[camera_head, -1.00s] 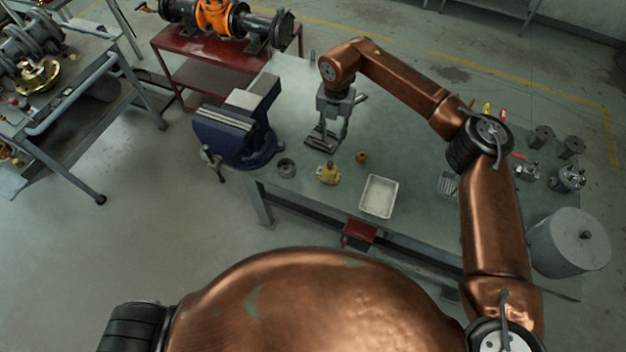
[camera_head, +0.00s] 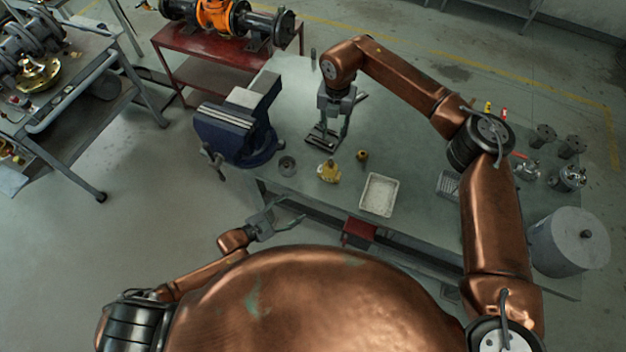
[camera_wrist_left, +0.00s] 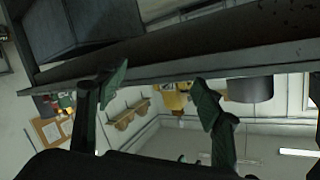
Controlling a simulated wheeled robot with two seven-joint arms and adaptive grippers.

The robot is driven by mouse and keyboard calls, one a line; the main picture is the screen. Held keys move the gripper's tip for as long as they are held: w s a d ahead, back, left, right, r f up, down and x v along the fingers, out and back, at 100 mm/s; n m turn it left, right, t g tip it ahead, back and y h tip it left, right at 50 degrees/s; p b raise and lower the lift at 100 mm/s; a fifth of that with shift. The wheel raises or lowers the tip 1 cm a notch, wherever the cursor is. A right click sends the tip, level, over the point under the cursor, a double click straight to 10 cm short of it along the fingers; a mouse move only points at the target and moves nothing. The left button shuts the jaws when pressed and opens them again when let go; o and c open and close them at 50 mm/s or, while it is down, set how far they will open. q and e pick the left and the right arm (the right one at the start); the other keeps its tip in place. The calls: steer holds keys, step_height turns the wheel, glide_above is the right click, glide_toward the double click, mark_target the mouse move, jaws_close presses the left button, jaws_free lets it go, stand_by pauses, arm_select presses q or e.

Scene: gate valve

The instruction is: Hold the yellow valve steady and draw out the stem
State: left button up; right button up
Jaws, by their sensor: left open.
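The yellow valve (camera_head: 328,172) stands on the grey workbench (camera_head: 410,160) near its front edge, with a narrower part at its top. My left gripper (camera_head: 292,211) is open and empty, in front of the bench edge, below and left of the valve in the head view. In the left wrist view its two fingers are spread apart, with a yellow shape (camera_wrist_left: 175,100) beyond them, partly hidden; I cannot tell surely whether it is the valve. My right gripper (camera_head: 331,136) points down over the bench behind the valve; its fingers look spread, with nothing seen between them.
A blue vise (camera_head: 232,132) stands at the bench's left end. A grey ring (camera_head: 287,165), a small brass piece (camera_head: 362,155) and a white tray (camera_head: 379,195) lie near the valve. A red box (camera_head: 359,232) is below the front edge. A grey drum (camera_head: 568,241) stands right.

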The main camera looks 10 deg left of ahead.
arm_select(q)
step_height(320, 180, up, 2)
steer(key=d+r, duration=0.1)
steer(key=d, duration=0.1)
steer(key=n+t, duration=0.3)
steer(key=n, duration=0.3)
glide_toward(324, 172)
steer(key=shift+h, duration=0.4)
steer(key=x, duration=0.5)
steer(key=shift+w+a+f, duration=0.15)
steer(key=shift+w, duration=0.1)
steer(key=shift+n, duration=0.3)
steer(key=x, duration=0.7)
steer(key=shift+w+d+f, duration=0.15)
steer(key=shift+d, duration=0.1)
steer(key=shift+c, duration=0.5)
